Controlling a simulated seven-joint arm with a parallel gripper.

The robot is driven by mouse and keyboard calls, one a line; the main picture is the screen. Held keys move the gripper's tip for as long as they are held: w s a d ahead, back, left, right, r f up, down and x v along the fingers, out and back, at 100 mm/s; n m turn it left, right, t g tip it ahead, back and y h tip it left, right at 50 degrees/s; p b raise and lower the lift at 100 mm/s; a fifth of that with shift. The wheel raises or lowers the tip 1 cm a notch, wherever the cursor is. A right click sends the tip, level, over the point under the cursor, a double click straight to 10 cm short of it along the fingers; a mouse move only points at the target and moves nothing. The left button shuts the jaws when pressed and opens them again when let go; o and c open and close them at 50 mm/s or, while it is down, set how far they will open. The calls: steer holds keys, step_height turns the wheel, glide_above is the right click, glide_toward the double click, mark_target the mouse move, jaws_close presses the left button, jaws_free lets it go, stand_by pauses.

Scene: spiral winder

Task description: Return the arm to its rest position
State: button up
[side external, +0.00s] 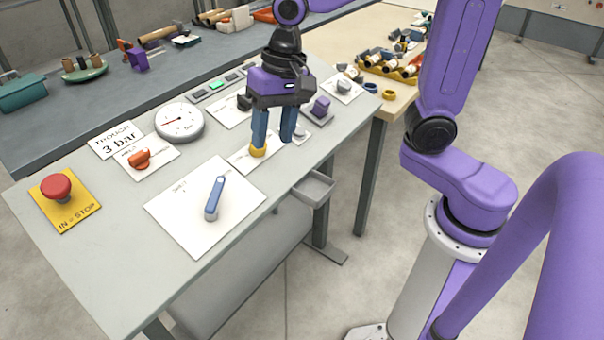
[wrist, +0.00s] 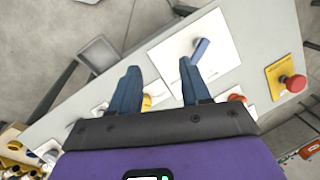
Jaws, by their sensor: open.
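My gripper (side external: 272,142) is purple and black with two blue fingers. In the side external view it points down over the grey panel table (side external: 100,268), near a yellow knob (side external: 258,150) on a white card. In the wrist view the two fingers (wrist: 158,88) stand apart with nothing held between them. The yellow knob (wrist: 147,102) shows beside the left finger in that view. I cannot tell whether a finger touches the knob. A blue lever (side external: 215,197) stands on a larger white card, apart from the gripper.
Around the gripper are a round gauge (side external: 180,122), an orange valve handle (side external: 139,159), a purple block (side external: 320,106) and a red stop button (side external: 56,187). A small grey tray (side external: 313,188) hangs at the table's edge. A wooden table (side external: 400,98) with bins stands behind.

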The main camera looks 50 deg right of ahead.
steer(key=s+d+f+n+h, duration=0.1)
steer(key=s+d+n, duration=0.3)
steer(key=s+n, duration=0.4)
steer(key=s+d+f+n+h, duration=0.1)
steer(key=s+d+f+n, duration=0.2)
steer(key=s+d+n, duration=0.2)
steer(key=s+n, duration=0.3)
steer(key=s, duration=0.1)
steer(key=shift+s+f+g, duration=0.2)
steer(key=shift+s+g, duration=0.1)
steer(key=shift+s, duration=0.05)
